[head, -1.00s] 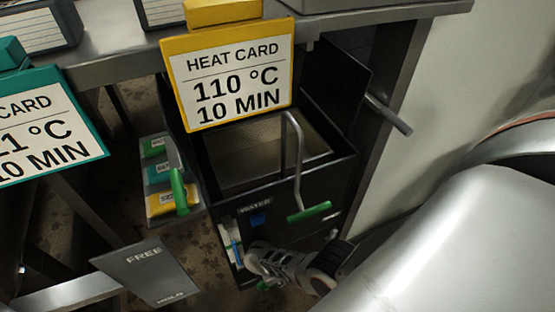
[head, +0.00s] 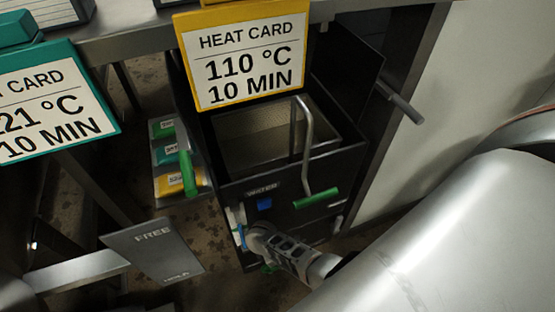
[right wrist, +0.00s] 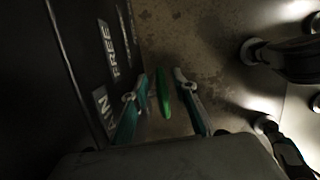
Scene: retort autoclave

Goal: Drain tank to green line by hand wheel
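The black tank (head: 290,180), marked WATER, stands below the bench with its top open. A narrow white and blue gauge strip (head: 238,228) is on its front at the left; its green line is too small to make out. My right gripper (head: 262,240) is low at the tank's front. In the right wrist view a green bar-like part (right wrist: 163,92), probably the hand wheel seen edge-on, lies between the open fingers of the right gripper (right wrist: 162,98), with gaps on both sides. The lettered tank front (right wrist: 85,70) is to its left. My left gripper is out of view.
A bent pipe with a green handle (head: 317,198) rises at the tank's front. A yellow heat card (head: 248,55) and a teal one (head: 55,100) hang from the bench edge. A grey FREE/HOLD plate (head: 150,250) is at lower left. Colored cards (head: 170,158) lie left of the tank.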

